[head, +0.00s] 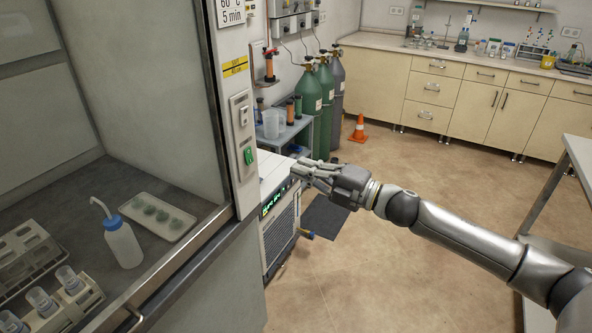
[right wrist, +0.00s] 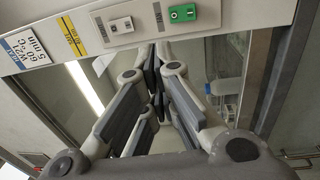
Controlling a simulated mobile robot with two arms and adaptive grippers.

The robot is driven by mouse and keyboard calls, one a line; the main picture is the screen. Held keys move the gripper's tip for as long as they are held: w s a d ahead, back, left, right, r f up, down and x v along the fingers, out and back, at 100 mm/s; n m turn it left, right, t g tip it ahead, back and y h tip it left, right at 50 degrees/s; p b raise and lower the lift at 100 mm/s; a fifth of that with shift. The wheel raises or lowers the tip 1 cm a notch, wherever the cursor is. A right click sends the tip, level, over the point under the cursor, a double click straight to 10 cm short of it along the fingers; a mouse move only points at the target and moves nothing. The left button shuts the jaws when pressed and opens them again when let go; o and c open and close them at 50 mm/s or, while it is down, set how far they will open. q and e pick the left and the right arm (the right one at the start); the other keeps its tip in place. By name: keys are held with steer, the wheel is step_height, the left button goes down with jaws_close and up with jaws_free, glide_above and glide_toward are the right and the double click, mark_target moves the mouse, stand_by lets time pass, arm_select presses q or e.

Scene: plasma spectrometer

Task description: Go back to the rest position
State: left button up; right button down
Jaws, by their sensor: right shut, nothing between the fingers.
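My right arm (head: 470,232) reaches in from the right side of the head view. Its gripper (head: 300,172) points left, in front of the fume hood's right post and above the floor-standing chiller. In the right wrist view the fingers (right wrist: 157,82) come together at their tips with nothing between them. A control panel with a green switch (head: 248,156) is on the post, left of the gripper. The green switch (right wrist: 182,13) also shows at the top of the right wrist view. My left gripper is not in view.
The hood holds a wash bottle (head: 123,243), a tray (head: 158,217) and a vial rack (head: 70,303). A chiller (head: 281,232) stands below the gripper. Gas cylinders (head: 308,105) and an orange cone (head: 359,129) are behind. A bench (head: 577,160) is at right. Open floor (head: 400,270) lies between.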

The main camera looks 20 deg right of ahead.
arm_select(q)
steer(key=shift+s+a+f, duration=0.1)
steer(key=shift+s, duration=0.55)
arm_select(e)
steer(key=shift+w, duration=0.1)
